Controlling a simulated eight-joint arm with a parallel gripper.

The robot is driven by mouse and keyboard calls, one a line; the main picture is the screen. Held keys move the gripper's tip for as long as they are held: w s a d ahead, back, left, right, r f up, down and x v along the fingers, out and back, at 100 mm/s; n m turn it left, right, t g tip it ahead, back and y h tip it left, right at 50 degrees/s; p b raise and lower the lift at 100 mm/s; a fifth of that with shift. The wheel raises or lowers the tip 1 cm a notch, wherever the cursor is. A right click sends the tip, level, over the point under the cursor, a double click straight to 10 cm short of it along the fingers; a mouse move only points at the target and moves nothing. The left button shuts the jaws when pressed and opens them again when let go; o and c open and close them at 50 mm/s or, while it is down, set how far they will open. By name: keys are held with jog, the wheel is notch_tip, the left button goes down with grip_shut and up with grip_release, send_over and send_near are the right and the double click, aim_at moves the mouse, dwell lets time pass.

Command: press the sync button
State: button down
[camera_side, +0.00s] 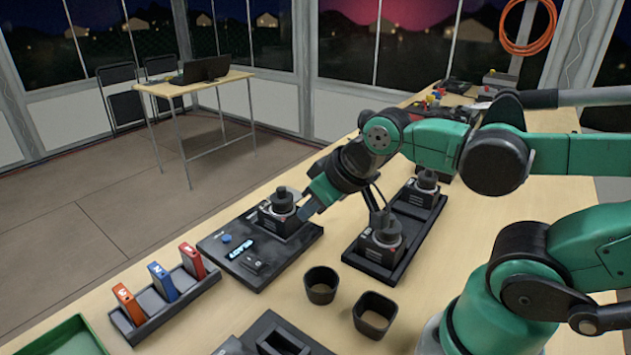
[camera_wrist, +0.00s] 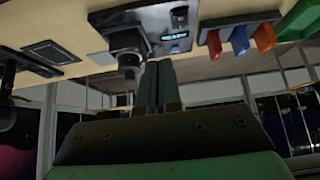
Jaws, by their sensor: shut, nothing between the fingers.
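A dark control panel (camera_side: 262,275) lies on the table and carries a round blue button (camera_side: 225,238), a lit blue display (camera_side: 257,252) and a small dark switch block (camera_side: 256,265). No sync label is legible, so I cannot tell for certain which control is the sync button. A black camera-like unit (camera_side: 280,215) sits at the panel's far end. My gripper (camera_side: 306,212) is shut and empty, beside that unit and apart from the blue button. In the wrist view, the closed fingers (camera_wrist: 158,66) point toward the panel (camera_wrist: 150,17), with the display (camera_wrist: 176,36) ahead to the right.
A rack (camera_side: 165,300) with red, blue and orange modules stands left of the panel. Two dark cups (camera_side: 321,284) and (camera_side: 374,314) stand in front. A second black tray (camera_side: 347,256) with camera-like units is to the right. A green tray (camera_side: 62,340) is at the lower left.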

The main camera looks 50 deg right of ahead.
jog(key=m+t+y, duration=0.1)
jog(key=m+t, duration=0.1)
jog(key=m, duration=0.6)
send_over(229, 240)
jog(key=shift+f, duration=0.6)
jog(key=shift+f, duration=0.1)
jog(key=shift+f, duration=4.25)
jog(key=shift+f, duration=0.1)
jog(key=shift+f, duration=0.35)
